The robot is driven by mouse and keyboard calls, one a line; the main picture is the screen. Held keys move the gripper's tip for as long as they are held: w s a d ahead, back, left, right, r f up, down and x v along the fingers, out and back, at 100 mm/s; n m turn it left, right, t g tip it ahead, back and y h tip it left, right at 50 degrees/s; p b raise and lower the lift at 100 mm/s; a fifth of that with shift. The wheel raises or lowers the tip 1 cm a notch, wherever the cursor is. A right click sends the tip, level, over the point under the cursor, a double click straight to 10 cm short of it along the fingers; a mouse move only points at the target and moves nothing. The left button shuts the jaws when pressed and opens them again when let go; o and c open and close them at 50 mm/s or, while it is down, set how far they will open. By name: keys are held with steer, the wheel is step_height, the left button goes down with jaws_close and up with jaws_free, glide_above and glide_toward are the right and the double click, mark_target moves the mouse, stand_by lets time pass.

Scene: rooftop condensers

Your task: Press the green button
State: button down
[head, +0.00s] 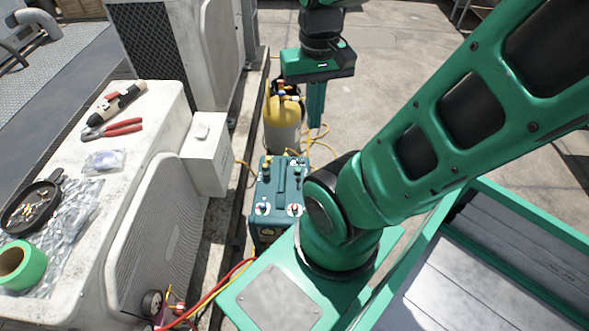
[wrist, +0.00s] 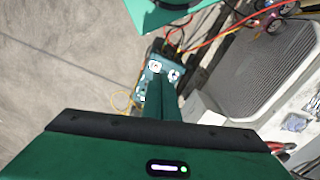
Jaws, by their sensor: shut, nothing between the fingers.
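A teal recovery machine (head: 272,228) with a top handle, round gauges and small knobs stands on the ground left of my arm's base. It also shows in the wrist view (wrist: 151,72), beyond my fingertips and partly covered by them. I cannot pick out a green button for sure; the fittings on the machine's top are too small to tell apart. My gripper (head: 316,122) points down with its fingers together and empty. In the head view it is beyond the machine, beside the gas cylinder. In the wrist view its closed fingers (wrist: 157,80) overlap the machine.
A yellow and grey gas cylinder (head: 283,132) stands behind the machine, with hoses around it. A white condenser (head: 165,225) at left carries pliers (head: 112,129), a dark pan (head: 30,207) and green tape (head: 20,266). Bare concrete (head: 405,75) lies behind my arm.

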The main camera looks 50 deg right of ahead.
steer(key=shift+s, duration=0.1)
steer(key=w+d+f+m+t, duration=0.1)
steer(key=w+d+f, duration=0.2)
steer(key=w, duration=0.3)
steer(key=w+d+f+m, duration=0.2)
steer(key=w+d+f, duration=0.15)
steer(key=w, duration=0.35)
steer(key=m+t+h, duration=0.1)
steer(key=m+t, duration=0.7)
steer(key=m, duration=1.1)
glide_above(300, 171)
step_height(300, 171, down, 44)
steer(key=shift+w+f, duration=0.15)
steer(key=shift+f, duration=0.05)
steer(key=shift+f, duration=4.4)
